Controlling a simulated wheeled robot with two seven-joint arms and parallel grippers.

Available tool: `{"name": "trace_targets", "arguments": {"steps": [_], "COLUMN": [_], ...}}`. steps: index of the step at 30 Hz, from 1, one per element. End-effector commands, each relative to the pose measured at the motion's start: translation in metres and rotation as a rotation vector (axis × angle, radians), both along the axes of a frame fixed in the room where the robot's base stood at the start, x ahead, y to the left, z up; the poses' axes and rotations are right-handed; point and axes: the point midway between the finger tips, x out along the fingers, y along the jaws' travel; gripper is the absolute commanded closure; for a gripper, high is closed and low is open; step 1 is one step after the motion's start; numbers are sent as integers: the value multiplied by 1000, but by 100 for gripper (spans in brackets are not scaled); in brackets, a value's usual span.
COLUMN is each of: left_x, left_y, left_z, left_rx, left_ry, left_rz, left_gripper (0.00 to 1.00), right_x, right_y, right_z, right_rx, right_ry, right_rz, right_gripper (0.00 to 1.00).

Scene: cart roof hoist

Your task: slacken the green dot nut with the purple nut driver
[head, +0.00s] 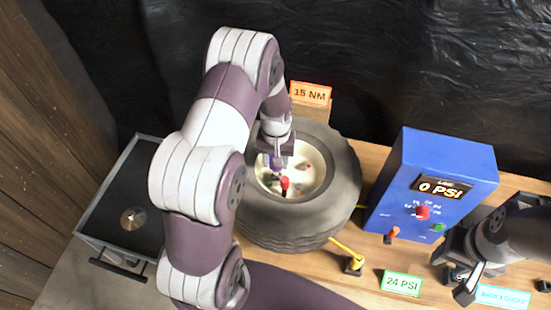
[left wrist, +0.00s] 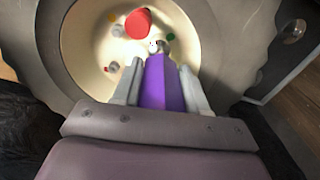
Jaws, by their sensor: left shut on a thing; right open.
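My left gripper (head: 275,160) is shut on the purple nut driver (left wrist: 161,88), over the pale wheel hub (head: 310,183). In the left wrist view the driver points into the hub (left wrist: 82,45), its far end close to a grey nut (left wrist: 166,46); I cannot tell whether they touch. Yellow and red dots mark other spots. A red cylinder (left wrist: 138,22) stands in the hub. My right gripper (head: 452,275) is open and empty at the lower right.
The black tire (head: 345,205) lies flat on the wooden bench. A blue inflator box (head: 405,175) reading 0 PSI stands to its right. A yellow-handled valve (head: 348,255) and the 24 PSI card (head: 401,284) sit in front. A dark tray (head: 105,235) is at left.

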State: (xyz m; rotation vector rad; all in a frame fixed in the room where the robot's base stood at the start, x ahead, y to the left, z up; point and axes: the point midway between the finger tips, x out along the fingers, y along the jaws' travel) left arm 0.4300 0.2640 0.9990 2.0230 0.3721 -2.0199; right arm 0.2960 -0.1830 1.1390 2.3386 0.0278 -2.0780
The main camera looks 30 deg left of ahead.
Motion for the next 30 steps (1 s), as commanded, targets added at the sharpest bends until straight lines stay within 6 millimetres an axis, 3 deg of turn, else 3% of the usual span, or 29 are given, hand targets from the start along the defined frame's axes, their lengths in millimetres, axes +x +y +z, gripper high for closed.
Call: {"name": "trace_targets", "arguments": {"steps": [9, 14, 30], "left_x": [1, 1, 2], "left_y": [-1, -1, -1], "left_z": [1, 5, 50], "left_rx": [0, 0, 0], "left_ry": [0, -1, -1], "left_rz": [569, 557, 554], "left_gripper": [100, 100, 100], "right_x": [0, 0, 0], "right_y": [0, 0, 0], "right_z": [0, 4, 42], "right_rx": [0, 0, 0], "right_ry": [0, 0, 0], "right_rz": [0, 0, 0], "right_gripper": [57, 57, 57]}}
